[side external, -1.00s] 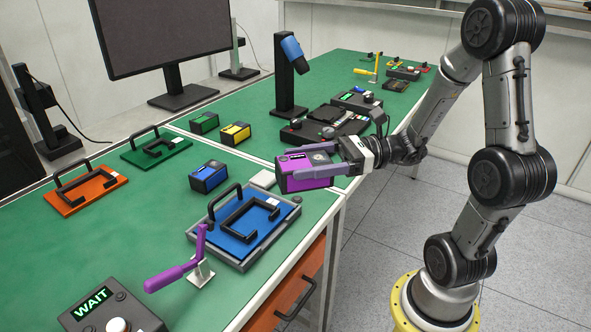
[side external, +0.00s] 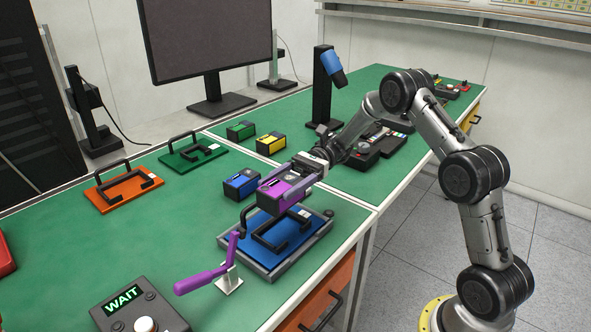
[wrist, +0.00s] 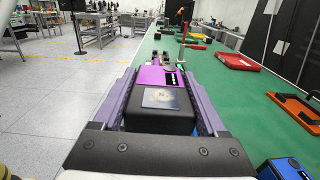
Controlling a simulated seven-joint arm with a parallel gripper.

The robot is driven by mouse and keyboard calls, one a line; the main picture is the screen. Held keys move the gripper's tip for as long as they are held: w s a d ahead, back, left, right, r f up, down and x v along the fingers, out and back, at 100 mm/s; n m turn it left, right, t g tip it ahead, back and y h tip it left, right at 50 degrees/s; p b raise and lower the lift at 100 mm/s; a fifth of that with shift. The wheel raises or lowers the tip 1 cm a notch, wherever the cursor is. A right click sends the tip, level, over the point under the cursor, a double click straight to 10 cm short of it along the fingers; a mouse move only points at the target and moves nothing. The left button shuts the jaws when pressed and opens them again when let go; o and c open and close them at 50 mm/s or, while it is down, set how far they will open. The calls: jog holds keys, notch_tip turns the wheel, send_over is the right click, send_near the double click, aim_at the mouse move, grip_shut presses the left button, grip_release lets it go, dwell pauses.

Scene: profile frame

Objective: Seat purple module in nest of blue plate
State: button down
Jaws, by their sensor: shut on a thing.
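My gripper (side external: 284,184) is shut on the purple module (side external: 282,196), a boxy block with a dark end. It holds the module above the back part of the blue plate (side external: 264,243), with a gap that is hard to judge. In the wrist view the module (wrist: 155,77) lies between the two purple fingers of my gripper (wrist: 160,95). The blue plate sits in a grey tray on the green bench and has a black handle and a black raised U-shaped nest (side external: 268,241). The module hides part of the plate's back edge.
A purple-handled clamp (side external: 205,279) stands at the tray's front left. A blue module (side external: 241,184) sits close behind the held one. Orange (side external: 124,188) and green (side external: 193,153) plates lie farther left. A box (side external: 135,312) reading WAIT is at the front.

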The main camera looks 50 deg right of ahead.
jog(key=shift+a, duration=0.15)
jog(key=shift+f, duration=2.95)
jog(key=shift+f, duration=1.4)
grip_release()
jog(key=d, duration=1.3)
jog(key=shift+d, duration=0.4)
